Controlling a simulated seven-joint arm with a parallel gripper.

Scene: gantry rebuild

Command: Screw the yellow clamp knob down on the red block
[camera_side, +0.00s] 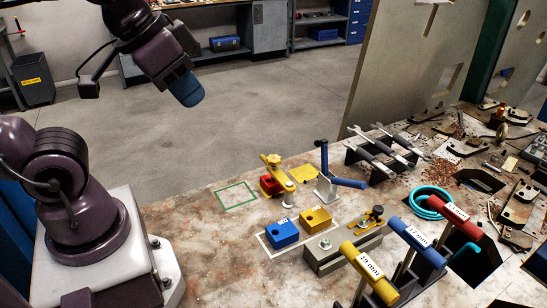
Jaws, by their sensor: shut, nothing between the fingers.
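The red block (267,186) stands on the bench near its back edge, with a yellow clamp over it. The yellow clamp knob (272,160) sits at the top of this clamp, above the block. I cannot tell whether the clamp touches the block's top. My gripper (187,93) is high at the upper left, its blue end pointing down, well apart from the clamp and the block. It is shut and empty; its separate fingers are hard to make out.
A blue block (282,234) and a yellow block (315,217) stand in front of the clamp. A blue-handled toggle clamp (324,183) rises close on its right. A grey fixture (342,253) and T-handles, including a yellow one (369,273), stand nearer. The green outlined square (236,195) is empty.

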